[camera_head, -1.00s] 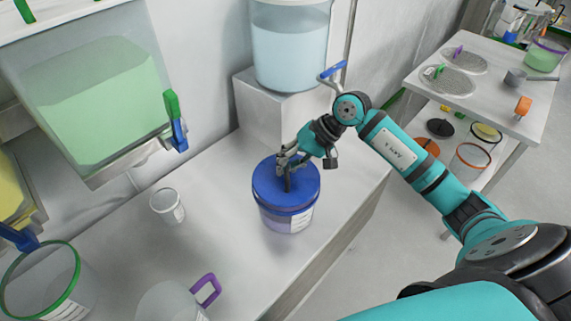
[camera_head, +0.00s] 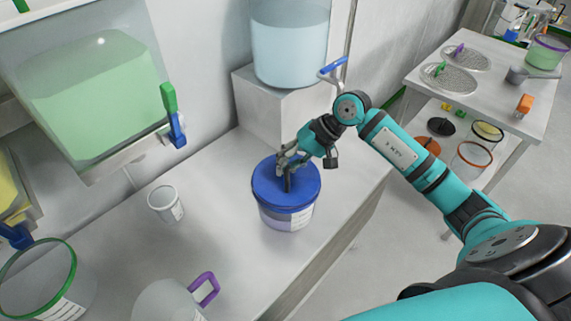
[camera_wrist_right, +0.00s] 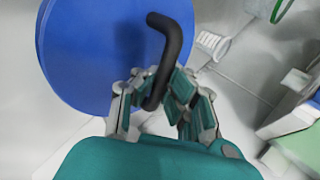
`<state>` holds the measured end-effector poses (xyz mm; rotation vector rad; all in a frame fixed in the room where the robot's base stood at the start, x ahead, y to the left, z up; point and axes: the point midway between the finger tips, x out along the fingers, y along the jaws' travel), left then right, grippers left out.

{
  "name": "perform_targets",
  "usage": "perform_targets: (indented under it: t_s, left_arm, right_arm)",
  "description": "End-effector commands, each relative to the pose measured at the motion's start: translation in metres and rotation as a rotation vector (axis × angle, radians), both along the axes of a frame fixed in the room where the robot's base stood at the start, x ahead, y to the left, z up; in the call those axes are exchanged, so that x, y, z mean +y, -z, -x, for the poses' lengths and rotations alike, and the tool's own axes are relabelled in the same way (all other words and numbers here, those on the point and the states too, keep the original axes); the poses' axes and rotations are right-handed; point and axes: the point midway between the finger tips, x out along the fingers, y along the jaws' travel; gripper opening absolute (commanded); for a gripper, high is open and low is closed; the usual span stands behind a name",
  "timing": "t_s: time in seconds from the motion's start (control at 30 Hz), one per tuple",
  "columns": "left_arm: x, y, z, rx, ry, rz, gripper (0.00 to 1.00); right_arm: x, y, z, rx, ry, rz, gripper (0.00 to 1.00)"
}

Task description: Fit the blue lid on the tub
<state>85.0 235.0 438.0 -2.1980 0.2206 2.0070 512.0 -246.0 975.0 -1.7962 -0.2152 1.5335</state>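The blue lid (camera_head: 300,185) lies over the mouth of the tub (camera_head: 288,217), which stands on the bench with a white label on its side. The lid looks about level; I cannot tell whether its rim is fully pressed down. My right gripper (camera_head: 287,172) is above the lid, its fingers closed around the lid's black upright handle. In the right wrist view, the fingers (camera_wrist_right: 160,92) sit on both sides of the bent black handle, with the blue lid (camera_wrist_right: 85,50) behind. My left gripper is out of view.
A small white cup (camera_head: 165,204) and a jug with a purple handle (camera_head: 204,289) stand left of the tub. A pale block (camera_head: 265,118) bearing a clear vessel (camera_head: 290,40) is behind it. A side table (camera_head: 495,90) is at the right.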

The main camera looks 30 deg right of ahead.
Motion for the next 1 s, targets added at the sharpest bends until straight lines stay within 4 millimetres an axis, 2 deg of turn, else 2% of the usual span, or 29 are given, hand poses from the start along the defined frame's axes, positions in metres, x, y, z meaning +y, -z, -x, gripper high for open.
perform_targets:
  t_s: [0.57, 0.83, 1.0]
  left_arm:
    - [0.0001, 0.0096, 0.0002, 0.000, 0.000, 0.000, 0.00]
    - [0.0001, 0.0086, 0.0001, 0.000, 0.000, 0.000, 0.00]
    - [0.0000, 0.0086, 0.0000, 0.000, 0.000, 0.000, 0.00]
  right_arm:
    - [0.0000, 0.0074, -0.0001, -0.002, 0.000, 0.000, 0.00]
    - [0.0001, 0.0066, 0.0000, 0.000, 0.000, 0.000, 0.33]
    - [0.0001, 0.0068, 0.0001, 0.000, 0.000, 0.000, 0.33]
